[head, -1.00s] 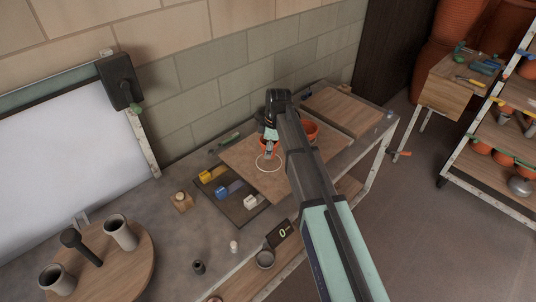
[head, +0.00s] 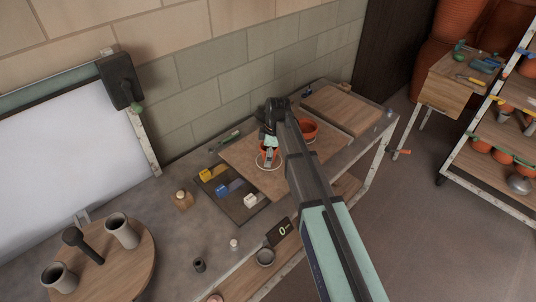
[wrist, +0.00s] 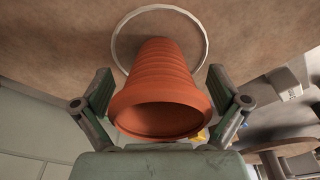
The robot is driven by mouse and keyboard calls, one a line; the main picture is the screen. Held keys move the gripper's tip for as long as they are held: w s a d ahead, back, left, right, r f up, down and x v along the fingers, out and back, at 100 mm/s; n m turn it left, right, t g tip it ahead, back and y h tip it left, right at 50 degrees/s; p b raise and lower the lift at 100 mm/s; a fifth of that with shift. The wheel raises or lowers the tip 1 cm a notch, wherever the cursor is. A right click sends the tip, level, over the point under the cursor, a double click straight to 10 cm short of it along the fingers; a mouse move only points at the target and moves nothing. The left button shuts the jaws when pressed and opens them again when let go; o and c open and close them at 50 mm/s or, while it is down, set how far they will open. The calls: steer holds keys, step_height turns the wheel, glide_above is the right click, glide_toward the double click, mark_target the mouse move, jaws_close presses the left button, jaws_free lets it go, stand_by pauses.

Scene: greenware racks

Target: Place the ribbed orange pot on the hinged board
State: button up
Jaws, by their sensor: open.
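The ribbed orange pot (wrist: 160,85) is in the wrist view with its open mouth towards the camera and its narrower base inside a white ring (wrist: 120,42) on the brown board (wrist: 60,30). In the head view the pot (head: 263,156) is partly behind my gripper (head: 269,150), over the ring on the board (head: 236,152). My gripper (wrist: 160,108) is open, with one finger on each side of the pot and small gaps beside its rim. The base's contact with the board is hard to see. No hinge is clearly visible.
A second orange pot (head: 309,128) stands close behind my arm. Another wooden board (head: 342,108) lies at the back right. A dark tray (head: 238,209) with coloured blocks is in front of the ringed board. A turntable (head: 120,270) with grey cups stands at left.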

steer(key=r+b, duration=0.1)
steer(key=r, duration=0.3)
steer(key=d+r, duration=0.1)
steer(key=r, duration=0.3)
steer(key=r+b, duration=0.1)
steer(key=r, duration=0.3)
steer(key=shift+d+b, duration=0.3)
steer(key=shift+d, duration=0.1)
steer(key=shift+r, duration=0.1)
